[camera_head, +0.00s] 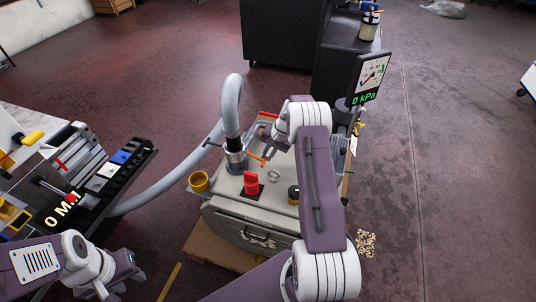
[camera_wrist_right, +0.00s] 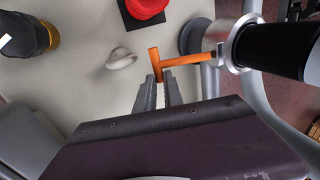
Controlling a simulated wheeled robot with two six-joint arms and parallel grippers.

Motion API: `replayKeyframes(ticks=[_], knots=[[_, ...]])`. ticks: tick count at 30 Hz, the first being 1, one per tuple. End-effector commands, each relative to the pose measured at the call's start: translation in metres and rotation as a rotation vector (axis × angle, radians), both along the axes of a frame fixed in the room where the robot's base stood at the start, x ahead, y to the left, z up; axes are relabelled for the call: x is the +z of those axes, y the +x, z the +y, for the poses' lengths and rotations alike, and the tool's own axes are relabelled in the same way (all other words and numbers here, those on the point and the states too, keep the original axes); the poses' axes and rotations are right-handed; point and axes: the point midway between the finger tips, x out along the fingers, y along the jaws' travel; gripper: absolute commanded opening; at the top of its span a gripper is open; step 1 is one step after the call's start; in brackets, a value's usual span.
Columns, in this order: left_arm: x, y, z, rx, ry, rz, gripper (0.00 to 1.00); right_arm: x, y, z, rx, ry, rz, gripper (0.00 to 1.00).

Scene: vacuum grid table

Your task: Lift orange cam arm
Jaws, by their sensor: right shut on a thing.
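The orange cam arm (camera_head: 257,157) sticks out from the metal coupling (camera_head: 236,158) at the base of the grey hose, above the grid table. In the right wrist view the cam arm (camera_wrist_right: 185,60) runs from the silver collar (camera_wrist_right: 238,42) to a T-shaped end. My right gripper (camera_wrist_right: 158,82) is shut on that T-shaped end; its fingertips partly cover it. In the head view my right gripper (camera_head: 267,150) is small beside the coupling. My left gripper (camera_head: 103,290) is low at the left, far from the table, and its jaws are unclear.
A red knob (camera_head: 251,184), a black knob (camera_head: 293,194) and a pale ring (camera_head: 273,174) stand on the table top (camera_head: 230,203). A yellow cup (camera_head: 199,181) is at its left. The gauge (camera_head: 371,76) reads 0 kPa. The grey hose (camera_head: 231,105) arches overhead.

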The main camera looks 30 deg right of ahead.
Motion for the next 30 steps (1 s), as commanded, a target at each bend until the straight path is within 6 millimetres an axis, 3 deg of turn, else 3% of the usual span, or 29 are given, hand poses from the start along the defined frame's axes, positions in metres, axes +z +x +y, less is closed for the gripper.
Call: replayKeyframes(ticks=[3, 6, 13, 24, 25, 26, 27, 30], knots=[[0.036, 0.0, 0.0, 0.0, 0.0, 0.0, 0.36, 0.019, 0.0, 0.003, 0.01, -0.048, 0.066, 0.0], [0.055, 0.0, 0.0, 0.0, 0.0, -0.001, 0.36, 0.025, 0.001, 0.003, 0.013, -0.123, 0.15, 0.0], [0.05, 0.0, 0.0, 0.0, 0.0, 0.0, 0.36, 0.028, -0.001, 0.001, 0.006, -0.241, 0.284, 0.0], [0.05, 0.0, 0.0, 0.0, 0.0, 0.0, 0.36, 0.031, -0.002, -0.001, 0.001, -0.258, 0.304, 0.0], [0.05, 0.0, 0.0, 0.0, 0.0, 0.0, 0.36, 0.031, -0.002, -0.001, 0.001, -0.258, 0.304, 0.2], [0.05, 0.0, 0.0, 0.0, 0.0, 0.0, 0.36, 0.031, -0.002, -0.001, 0.001, -0.258, 0.304, 0.29], [0.05, 0.0, 0.0, 0.0, 0.0, 0.0, 0.36, 0.031, -0.002, -0.001, 0.001, -0.258, 0.303, 0.34], [0.05, 0.0, 0.0, 0.0, 0.0, 0.0, 0.36, 0.031, -0.002, -0.001, 0.0, -0.258, 0.303, 0.34]])
